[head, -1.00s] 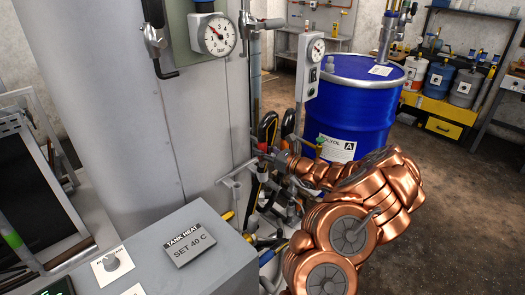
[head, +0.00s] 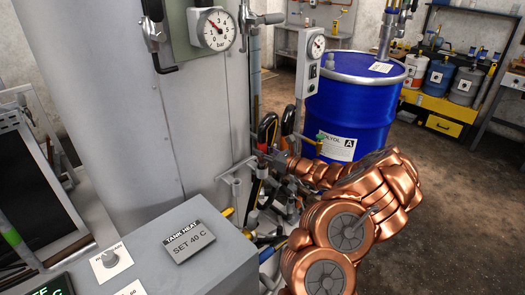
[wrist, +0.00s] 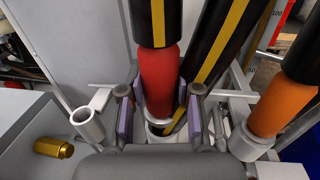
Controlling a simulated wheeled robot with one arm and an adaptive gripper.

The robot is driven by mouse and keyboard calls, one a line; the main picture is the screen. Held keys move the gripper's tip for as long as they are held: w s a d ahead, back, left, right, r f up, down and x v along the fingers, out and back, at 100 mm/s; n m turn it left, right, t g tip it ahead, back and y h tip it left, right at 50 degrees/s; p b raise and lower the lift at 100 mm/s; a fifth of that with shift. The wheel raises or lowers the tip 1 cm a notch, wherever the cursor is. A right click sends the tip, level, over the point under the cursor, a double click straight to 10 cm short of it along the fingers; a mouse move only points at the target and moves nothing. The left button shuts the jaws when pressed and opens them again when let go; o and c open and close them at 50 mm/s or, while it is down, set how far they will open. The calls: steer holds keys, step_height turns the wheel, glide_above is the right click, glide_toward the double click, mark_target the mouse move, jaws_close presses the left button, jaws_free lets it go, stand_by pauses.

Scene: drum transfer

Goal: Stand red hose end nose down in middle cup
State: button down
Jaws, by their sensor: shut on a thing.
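The red hose end (wrist: 159,85) hangs nose down from a black hose with a yellow stripe in the wrist view. My gripper (wrist: 158,112) is shut on it, with a purple-grey pad on each side. The pale rim of the middle cup (wrist: 160,129) shows just below the red nose; I cannot tell whether the nose is inside it or just above. In the head view my gripper (head: 272,162) is small among the hoses and fittings, and the red end is not clearly seen there.
An empty left cup (wrist: 88,126) stands beside my gripper. An orange hose end (wrist: 268,108) stands in the right cup (wrist: 248,146). A brass fitting (wrist: 53,148) lies on the grey cabinet (head: 205,250). A blue drum (head: 350,105) stands behind my arm.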

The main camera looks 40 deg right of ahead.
steer(key=shift+f+b, duration=0.65)
steer(key=shift+f, duration=0.8)
steer(key=c, duration=0.7)
jaws_free()
steer(key=shift+v, duration=6)
steer(key=shift+r, duration=0.15)
